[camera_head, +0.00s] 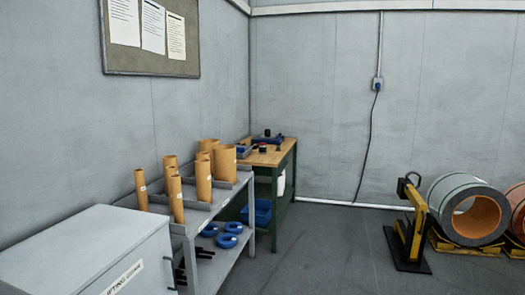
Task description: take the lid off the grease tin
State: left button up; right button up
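Neither of my grippers shows in the head view. I cannot pick out a grease tin or its lid for certain. A wooden-topped workbench (268,158) with green legs stands in the far corner. Several small dark, blue and reddish items (264,148) lie on it, too small at this distance to identify.
A grey shelf unit (205,213) along the left wall holds several cardboard tubes (203,180) and, lower, blue rings (227,240). A grey cabinet (85,255) stands front left. Coils (467,210) and a yellow-black stand (410,230) are right. The middle floor (330,250) is clear.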

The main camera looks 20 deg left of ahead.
aim_at(262, 149)
jog(key=i, duration=4.5)
jog(key=i+l+u, duration=0.1)
jog(key=i+u, duration=0.15)
jog(key=i, duration=0.2)
jog(key=i+l+u, duration=0.15)
jog(key=i+u, duration=0.15)
jog(key=i+l+u, duration=0.25)
jog(key=i, duration=0.25)
jog(key=i+l, duration=0.05)
